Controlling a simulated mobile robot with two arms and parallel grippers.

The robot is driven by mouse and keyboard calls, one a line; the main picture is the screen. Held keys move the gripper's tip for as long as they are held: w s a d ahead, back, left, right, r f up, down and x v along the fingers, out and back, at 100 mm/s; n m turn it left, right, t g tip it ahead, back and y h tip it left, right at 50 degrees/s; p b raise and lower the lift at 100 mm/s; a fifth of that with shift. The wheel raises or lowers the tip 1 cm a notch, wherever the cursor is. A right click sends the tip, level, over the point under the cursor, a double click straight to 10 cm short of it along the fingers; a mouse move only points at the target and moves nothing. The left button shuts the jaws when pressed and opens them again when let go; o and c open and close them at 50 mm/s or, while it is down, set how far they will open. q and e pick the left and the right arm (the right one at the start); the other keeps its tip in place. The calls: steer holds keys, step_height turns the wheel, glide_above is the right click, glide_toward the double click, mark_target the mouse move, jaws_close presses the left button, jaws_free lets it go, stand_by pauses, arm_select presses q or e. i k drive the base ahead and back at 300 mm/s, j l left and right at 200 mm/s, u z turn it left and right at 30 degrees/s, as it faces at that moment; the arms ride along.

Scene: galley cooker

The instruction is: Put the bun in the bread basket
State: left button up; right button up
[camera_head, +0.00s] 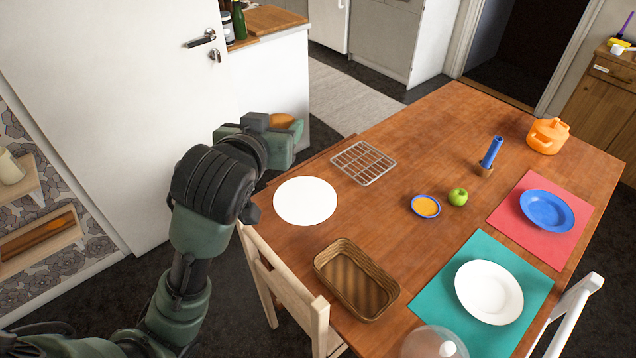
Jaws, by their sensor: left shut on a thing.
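The bun (281,120) is a small orange-brown piece, partly hidden by my gripper. My left gripper (289,129) is shut on it, in the upper middle of the head view, and appears to be raised near the table's far left edge. The bread basket (322,258) is a brown woven rectangular tray on the near left part of the table. It looks empty and is well apart from the gripper, nearer and to the right. My right gripper is not in view.
A chair (290,285) stands at the near edge. A glass dome (433,342), a white plate (489,291) and a green apple (458,197) are to the right.

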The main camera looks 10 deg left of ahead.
mark_target(359, 278)
steer(key=k+l+u, duration=0.15)
steer(key=l, duration=0.2)
steer(key=k+l+u, duration=0.15)
steer(key=l, duration=0.2)
steer(key=k+l+u, duration=0.15)
steer(key=l, duration=0.15)
steer(key=l+u, duration=0.1)
steer(key=l, duration=0.25)
steer(key=i+l+u, duration=0.15)
steer(key=l, duration=0.2)
